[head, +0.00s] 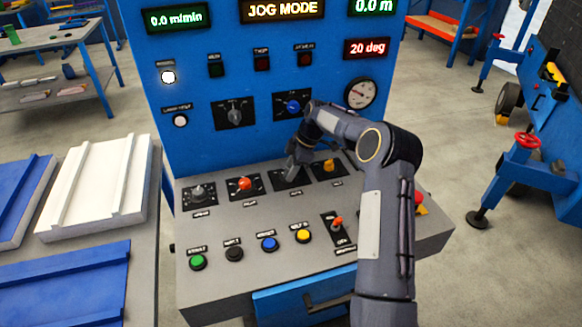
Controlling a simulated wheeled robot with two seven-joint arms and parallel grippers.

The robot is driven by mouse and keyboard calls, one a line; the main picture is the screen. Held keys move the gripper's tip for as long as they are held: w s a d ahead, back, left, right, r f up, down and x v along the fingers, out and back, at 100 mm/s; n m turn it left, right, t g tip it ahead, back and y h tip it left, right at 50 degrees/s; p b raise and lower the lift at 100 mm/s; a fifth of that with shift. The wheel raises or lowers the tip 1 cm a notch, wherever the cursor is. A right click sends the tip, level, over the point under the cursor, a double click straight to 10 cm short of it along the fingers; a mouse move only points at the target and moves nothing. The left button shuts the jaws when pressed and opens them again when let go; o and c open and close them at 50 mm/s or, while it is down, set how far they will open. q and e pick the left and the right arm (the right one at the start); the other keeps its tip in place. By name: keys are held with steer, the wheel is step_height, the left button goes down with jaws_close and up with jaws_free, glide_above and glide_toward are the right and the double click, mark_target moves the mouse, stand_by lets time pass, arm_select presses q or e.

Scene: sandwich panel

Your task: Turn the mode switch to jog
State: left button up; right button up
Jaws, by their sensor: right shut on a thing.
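The control panel is a blue upright cabinet with a grey sloped console (215,228). The amber display (282,10) at its top reads JOG MODE. My right arm comes in from the lower right and bends down over the console. My right gripper (291,170) is shut at the third black dial plate (281,183) in the upper row. The labels are too small to read surely. My left gripper is not in view.
Several push buttons and an orange-tipped lever (337,223) are nearer the front. A table with white (92,190) and blue panels stands left.

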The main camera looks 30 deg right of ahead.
steer(key=shift+d+n+g+p, duration=0.1)
steer(key=shift+n+g+p, duration=0.3)
steer(key=shift+n, duration=0.6)
steer(key=shift+f, duration=0.1)
steer(key=o, duration=1)
steer(key=shift+c, duration=0.2)
steer(key=v, duration=0.7)
steer(key=shift+r, duration=0.4)
steer(key=shift+d, duration=0.15)
